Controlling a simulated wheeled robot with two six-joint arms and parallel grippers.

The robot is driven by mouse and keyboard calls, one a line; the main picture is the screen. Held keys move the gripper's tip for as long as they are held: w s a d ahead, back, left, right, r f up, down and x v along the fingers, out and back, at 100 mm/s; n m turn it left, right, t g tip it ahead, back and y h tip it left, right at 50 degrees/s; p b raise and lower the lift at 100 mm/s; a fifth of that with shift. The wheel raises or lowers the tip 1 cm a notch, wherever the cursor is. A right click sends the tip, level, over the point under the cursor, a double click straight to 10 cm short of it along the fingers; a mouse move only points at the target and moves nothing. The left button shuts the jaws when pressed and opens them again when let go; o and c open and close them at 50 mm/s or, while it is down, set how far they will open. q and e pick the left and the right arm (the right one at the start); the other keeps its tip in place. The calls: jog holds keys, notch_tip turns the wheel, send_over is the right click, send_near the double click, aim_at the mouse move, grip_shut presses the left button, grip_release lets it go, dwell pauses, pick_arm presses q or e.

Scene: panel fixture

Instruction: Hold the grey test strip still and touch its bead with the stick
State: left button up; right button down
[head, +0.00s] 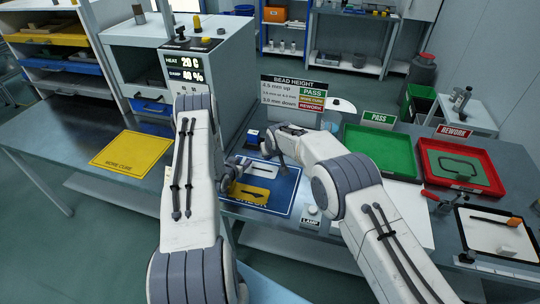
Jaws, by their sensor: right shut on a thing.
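A pale grey strip (263,169) lies on the blue mat (283,197) at the middle of the bench. Its bead is too small to make out. My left gripper (238,167) is low at the strip's left end, partly behind my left arm; I cannot tell whether its fingers are apart or touching the strip. My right gripper (279,150) is just above and right of the strip, over the mat's far side. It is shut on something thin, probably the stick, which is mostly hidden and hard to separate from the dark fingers.
A yellow plate (250,193) lies on the mat's near part. A yellow mat (132,151) is at left. A bead height sign (293,92) stands behind. Green (378,151) and red (461,166) trays are at right, with a white board (497,233) holding an orange-ended tool nearer.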

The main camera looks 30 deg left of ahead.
pick_arm(q)
jog(key=shift+s, duration=0.1)
jog(key=v, duration=1.1)
jog(key=shift+s+r, duration=0.15)
jog(key=shift+s, duration=0.2)
pick_arm(e)
jog(key=shift+r+p, duration=1.1)
pick_arm(q)
jog(key=s+r, duration=0.2)
jog(key=s, duration=0.1)
jog(key=s+r, duration=0.1)
jog(key=s, duration=0.1)
jog(key=shift+a, duration=0.15)
